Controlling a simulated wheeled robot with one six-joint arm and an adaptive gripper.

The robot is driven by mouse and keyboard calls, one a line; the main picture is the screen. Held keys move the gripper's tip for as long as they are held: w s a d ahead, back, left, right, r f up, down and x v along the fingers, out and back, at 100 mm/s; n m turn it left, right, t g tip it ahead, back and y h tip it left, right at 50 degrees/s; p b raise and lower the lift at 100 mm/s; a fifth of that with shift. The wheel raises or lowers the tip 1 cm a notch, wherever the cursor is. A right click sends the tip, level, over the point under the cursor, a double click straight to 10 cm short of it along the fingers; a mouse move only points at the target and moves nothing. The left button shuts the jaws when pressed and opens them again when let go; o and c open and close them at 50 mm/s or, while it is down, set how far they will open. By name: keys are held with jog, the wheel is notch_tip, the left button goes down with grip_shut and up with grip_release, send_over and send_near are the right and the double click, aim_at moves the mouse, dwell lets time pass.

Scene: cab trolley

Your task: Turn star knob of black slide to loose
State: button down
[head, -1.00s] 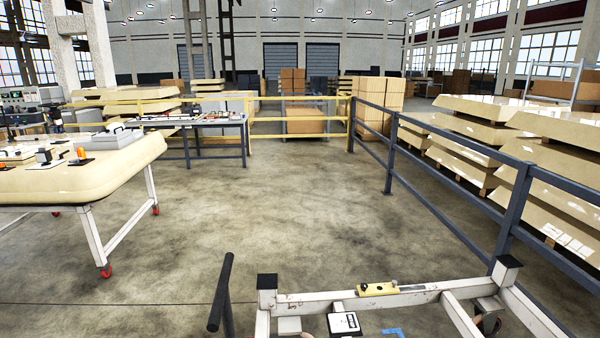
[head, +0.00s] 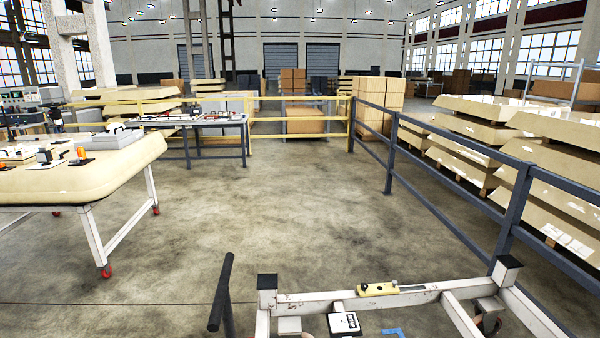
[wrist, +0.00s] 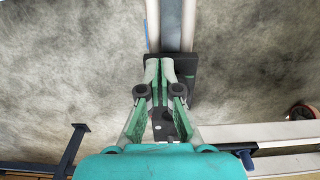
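In the wrist view my gripper (wrist: 161,64) has its two green fingers close together over a black block (wrist: 187,90), which looks like the black slide. The block sits at the end of a pale and grey rail (wrist: 172,22). The fingertips overlap the block's far part in the picture. I cannot make out the star knob; the fingers may hide it. A narrow gap seems to show between the tips, and I cannot tell whether they touch anything. My gripper does not show in the head view.
A blue-grey railing (head: 440,210) stands at right, a padded table (head: 80,175) at left. Open floor lies between.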

jog(key=shift+s+a, duration=0.2)
jog(key=shift+a, duration=0.1)
notch_tip(320, 180, up, 6)
dwell(0.7)
jog(key=shift+w, duration=0.1)
jog(key=shift+w+d+f, duration=0.1)
jog(key=shift+w+f, duration=0.3)
jog(key=shift+f, duration=0.6)
jog(key=shift+w+a+f, duration=0.1)
jog(key=shift+w+f, duration=0.25)
jog(key=shift+f, duration=0.65)
jog(key=shift+w+d+f, duration=0.1)
jog(key=shift+w+f, duration=0.3)
jog(key=shift+f, duration=0.6)
jog(key=shift+d, duration=0.15)
